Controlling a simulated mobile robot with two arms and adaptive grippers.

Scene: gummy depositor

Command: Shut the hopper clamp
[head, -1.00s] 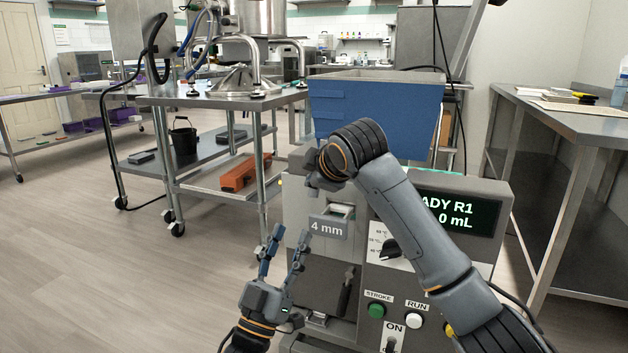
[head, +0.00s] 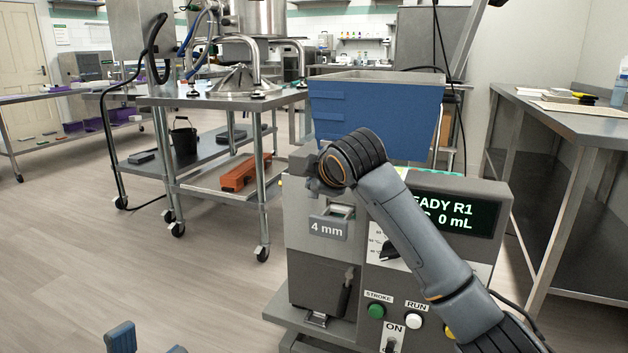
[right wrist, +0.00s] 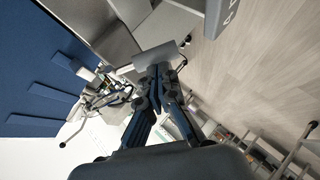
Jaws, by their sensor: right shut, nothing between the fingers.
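The blue hopper (head: 375,110) sits on top of the grey depositor machine (head: 310,240). My right gripper (head: 322,172) is at the machine's upper left, beside the hopper's lower left corner. In the right wrist view its fingers (right wrist: 160,78) are shut with nothing between them, and their tips are close to a grey plate (right wrist: 155,55); I cannot tell whether they touch. The hopper's blue side (right wrist: 45,75) fills the left of that view. I cannot make out the hopper clamp; my right gripper and arm cover that area. My left gripper (head: 148,344) is at the bottom edge, fingertips apart, mostly out of frame.
The display (head: 450,213) and STROKE and RUN buttons (head: 413,320) are on the machine's front. A steel cart (head: 225,98) stands behind left, with an orange block (head: 240,172) on its shelf. A steel bench (head: 565,115) stands right. The floor at left is clear.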

